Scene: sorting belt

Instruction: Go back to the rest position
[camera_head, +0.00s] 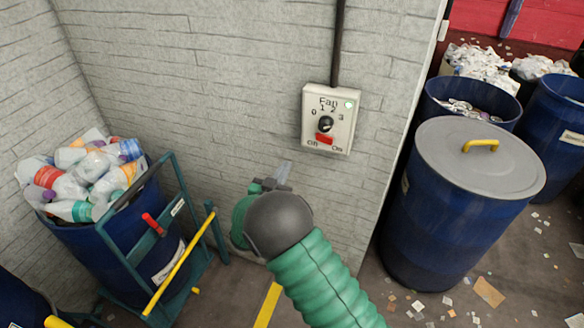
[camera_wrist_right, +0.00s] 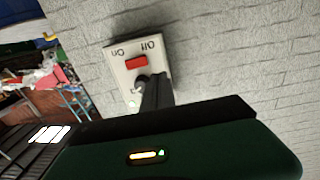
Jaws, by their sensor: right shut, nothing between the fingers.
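My right gripper (camera_head: 284,173) is in front of the grey brick wall, below and left of the fan control box (camera_head: 341,138). Its fingers are shut and empty, and in the head view they stand clear of the box. The box has a dark round knob (camera_head: 325,124) with numbers around it, a red switch (camera_head: 324,140) below and a small green light. In the right wrist view the finger tips (camera_wrist_right: 156,88) overlap the lower part of the box (camera_wrist_right: 160,62), near the knob. My left gripper is not in view.
A blue barrel of plastic bottles (camera_head: 85,250) stands on a cart with a yellow bar (camera_head: 182,262) at left. A lidded blue barrel (camera_head: 420,225) stands right of the wall corner. Other barrels and litter lie behind and around it.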

